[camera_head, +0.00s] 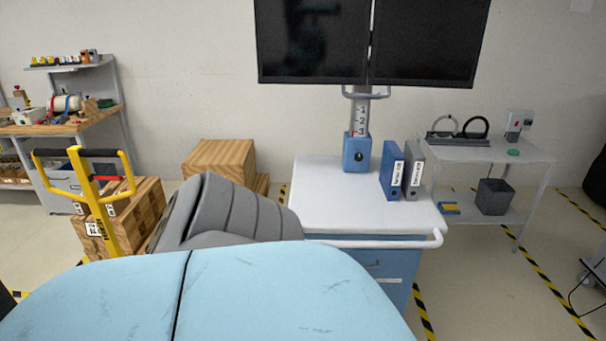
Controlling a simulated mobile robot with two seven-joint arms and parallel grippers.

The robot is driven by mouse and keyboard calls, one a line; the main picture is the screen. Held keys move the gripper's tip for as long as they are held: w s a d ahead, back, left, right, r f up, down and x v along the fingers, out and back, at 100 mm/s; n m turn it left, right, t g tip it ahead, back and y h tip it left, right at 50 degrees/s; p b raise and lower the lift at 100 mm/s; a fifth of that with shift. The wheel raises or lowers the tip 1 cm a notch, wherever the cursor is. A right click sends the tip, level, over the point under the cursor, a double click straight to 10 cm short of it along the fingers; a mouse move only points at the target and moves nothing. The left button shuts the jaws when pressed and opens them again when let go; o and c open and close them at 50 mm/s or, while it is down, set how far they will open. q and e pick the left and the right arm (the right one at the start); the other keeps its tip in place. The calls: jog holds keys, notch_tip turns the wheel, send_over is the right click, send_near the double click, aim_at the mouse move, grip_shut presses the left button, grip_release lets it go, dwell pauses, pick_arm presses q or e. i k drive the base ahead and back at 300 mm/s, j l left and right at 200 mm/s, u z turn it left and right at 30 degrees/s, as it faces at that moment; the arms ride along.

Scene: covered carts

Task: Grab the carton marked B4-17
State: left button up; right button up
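I cannot read B4-17 on anything in view. Several brown, box-shaped things with a wood-like grain stand at the left. One box (148,208) is behind a yellow hand truck (98,205); small white labels show there, too small to read. Another box (220,160) is near the wall, with a further brown box (262,184) partly showing beside it. The hand truck and a grey ribbed shape (235,212) hide parts of these boxes. Neither of my grippers is in view.
A light blue scuffed surface (270,290) fills the near foreground. A white-topped blue cart (330,190) with binders (392,170) and two dark screens (425,40) stands in the middle. A grey table (480,150) is at right, a workbench (60,128) at left. Floor shows at right.

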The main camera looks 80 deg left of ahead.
aim_at(115, 208)
jog(key=u, duration=4)
jog(key=i+l, duration=0.25)
jog(key=i, duration=0.25)
jog(key=i+l, duration=0.2)
jog(key=i, duration=0.35)
jog(key=i+l, duration=0.25)
jog(key=i, duration=0.25)
jog(key=i+l, duration=0.2)
jog(key=i, duration=0.35)
jog(key=i+l+u, duration=0.1)
jog(key=i+l, duration=0.15)
jog(key=i, duration=0.25)
